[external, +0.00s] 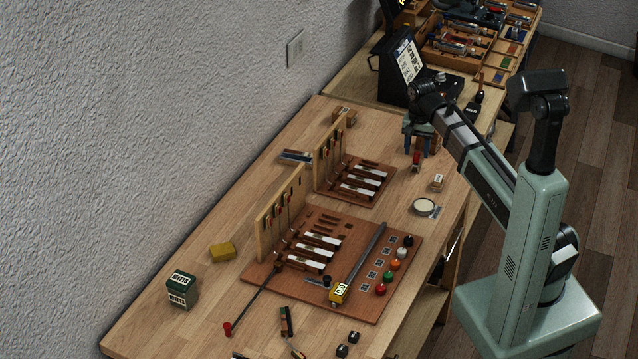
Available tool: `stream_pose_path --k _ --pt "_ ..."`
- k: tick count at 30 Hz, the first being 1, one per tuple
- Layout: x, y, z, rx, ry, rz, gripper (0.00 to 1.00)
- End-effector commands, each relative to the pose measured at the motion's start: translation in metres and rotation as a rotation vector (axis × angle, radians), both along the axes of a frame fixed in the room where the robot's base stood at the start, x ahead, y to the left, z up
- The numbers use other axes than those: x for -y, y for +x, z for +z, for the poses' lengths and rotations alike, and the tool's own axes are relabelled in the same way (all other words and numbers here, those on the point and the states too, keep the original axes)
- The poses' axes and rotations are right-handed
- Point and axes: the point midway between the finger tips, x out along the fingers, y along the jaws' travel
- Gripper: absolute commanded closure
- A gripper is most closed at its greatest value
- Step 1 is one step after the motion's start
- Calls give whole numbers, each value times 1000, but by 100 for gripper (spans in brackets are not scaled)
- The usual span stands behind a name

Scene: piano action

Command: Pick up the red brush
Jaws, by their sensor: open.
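My gripper (416,150) points down over the far right part of the workbench, with its two dark fingers apart. A small red object (416,160), which looks like the red brush, shows just below and between the fingertips. It is too small to make out bristles or whether the fingers touch it. Its upper part is partly hidden by the gripper.
The workbench (215,285) holds two brown boards with white keys, the smaller (375,192) left of my gripper. A round tin (425,207) and a small box (438,182) stand nearby. A black device (400,65) stands behind. A red-tipped rod (228,328) lies at the front.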

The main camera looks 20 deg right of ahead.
Motion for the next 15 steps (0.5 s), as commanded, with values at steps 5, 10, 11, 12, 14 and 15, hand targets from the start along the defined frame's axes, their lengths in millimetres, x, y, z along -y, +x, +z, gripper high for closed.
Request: stream_pose_path --k 5,10,11,12,14,15 --pt "1 0 -16 -1 0 0 49" --pt "1 0 -37 -1 0 0 49" --pt "1 0 -40 -1 0 0 49" --pt "1 0 -43 -1 0 0 49" --pt "1 0 -46 -1 1 0 49" --pt "1 0 -47 0 0 0 49"
